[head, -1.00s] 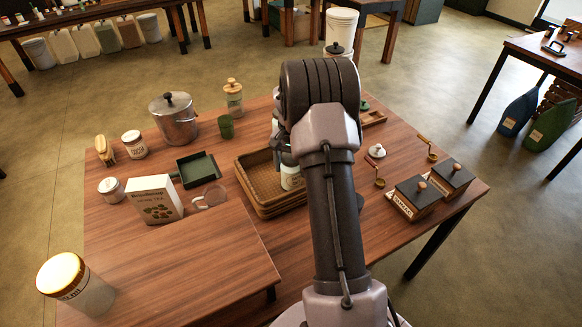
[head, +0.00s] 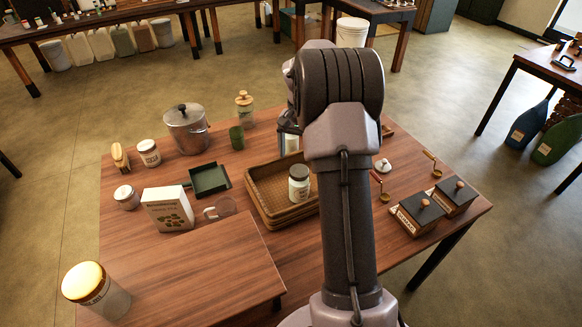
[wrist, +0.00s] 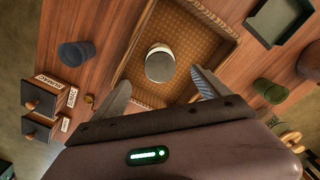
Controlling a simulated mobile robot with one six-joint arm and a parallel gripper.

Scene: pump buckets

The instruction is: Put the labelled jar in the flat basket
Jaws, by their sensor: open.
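The labelled jar (head: 299,184), pale with a dark lid, stands upright inside the flat wicker basket (head: 260,209), toward its right side. In the wrist view the jar (wrist: 160,66) is seen from above, with the woven floor of the basket (wrist: 190,28) around it. My gripper (wrist: 160,78) is open and empty, its fingers spread apart on either side below the jar in that picture. It appears clear of the jar. In the head view my arm hides most of the gripper and the basket's right end.
A green tray (head: 209,180), a glass mug (head: 221,207) and a white box (head: 168,208) stand left of the basket. A steel pot (head: 187,130) and a green cup (head: 237,137) are behind. Two dark boxes (head: 418,212) stand at the right.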

